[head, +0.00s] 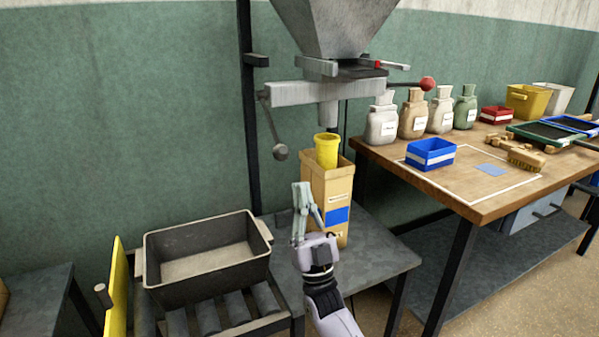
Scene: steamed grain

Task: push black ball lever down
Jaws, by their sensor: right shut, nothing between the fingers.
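The lever with the dark grey-black ball (280,152) hangs from the left end of the light metal crossbar (300,92) under the hopper. Its rod slopes down and slightly right, with the ball at the lower end. My right gripper (303,188) is shut and empty. In the picture it shows below and slightly right of the ball, apart from it, in front of the cardboard box. My left gripper is not in view.
A yellow cup (327,150) sits atop the cardboard box (312,185) below the hopper (335,25). A dark tub (205,285) rests on rollers at left. A red-ball lever (427,84) sticks out right.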

